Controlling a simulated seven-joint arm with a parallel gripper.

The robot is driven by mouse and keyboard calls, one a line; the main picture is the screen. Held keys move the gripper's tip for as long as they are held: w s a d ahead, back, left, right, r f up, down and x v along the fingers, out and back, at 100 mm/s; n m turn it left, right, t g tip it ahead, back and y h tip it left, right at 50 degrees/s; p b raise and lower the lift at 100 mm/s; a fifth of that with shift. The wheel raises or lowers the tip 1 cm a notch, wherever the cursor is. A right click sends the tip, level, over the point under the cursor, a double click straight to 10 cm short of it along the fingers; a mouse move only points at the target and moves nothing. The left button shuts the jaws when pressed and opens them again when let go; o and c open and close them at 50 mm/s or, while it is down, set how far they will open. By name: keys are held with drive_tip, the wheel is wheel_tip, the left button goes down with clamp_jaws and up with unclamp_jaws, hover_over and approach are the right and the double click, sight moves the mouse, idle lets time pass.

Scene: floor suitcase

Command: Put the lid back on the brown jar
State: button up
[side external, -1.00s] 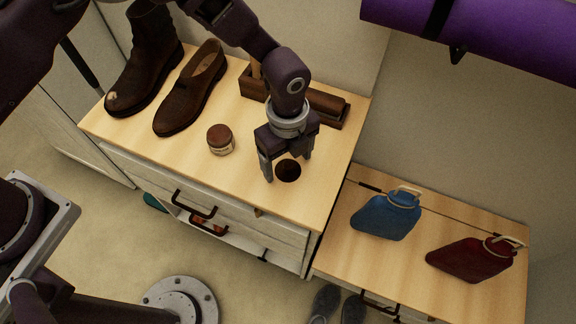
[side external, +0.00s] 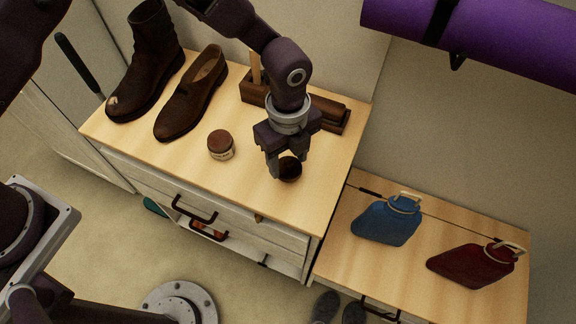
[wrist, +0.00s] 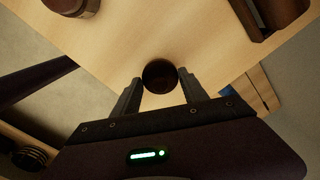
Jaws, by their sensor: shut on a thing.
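A dark brown round lid (side external: 291,171) is between the fingers of my gripper (side external: 287,164), near the right part of the wooden dresser top. In the wrist view the lid (wrist: 160,76) sits between both fingertips of my gripper (wrist: 160,81), which is shut on it. I cannot tell whether the lid still touches the wood. The small jar (side external: 221,146), with a brown top and a pale label band, stands upright to the left of my gripper. Part of the jar also shows at the top left of the wrist view (wrist: 82,10).
Brown shoes (side external: 192,95) stand at the back left of the dresser top (side external: 255,198). A dark wooden box (side external: 328,112) lies behind my gripper. Wood between jar and lid is clear.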

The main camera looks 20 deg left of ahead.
sight(218, 139)
wheel_tip(218, 139, up, 6)
drive_tip(key=shift+a+f, duration=0.1)
drive_tip(key=shift+w+a+r, duration=0.2)
drive_tip(key=shift+a+r, duration=0.25)
drive_tip(key=shift+a, duration=0.25)
drive_tip(key=a+r+n, duration=0.2)
drive_tip(key=a+n, duration=0.3)
drive_tip(key=a, duration=1)
drive_tip(key=shift+s+f, duration=0.15)
drive_tip(key=shift+f, duration=1.55)
drive_tip(key=shift+s+f, duration=0.1)
drive_tip(key=shift+f, duration=1.6)
drive_tip(key=shift+f, duration=0.15)
drive_tip(key=o, duration=1.4)
drive_tip(key=shift+o, duration=0.2)
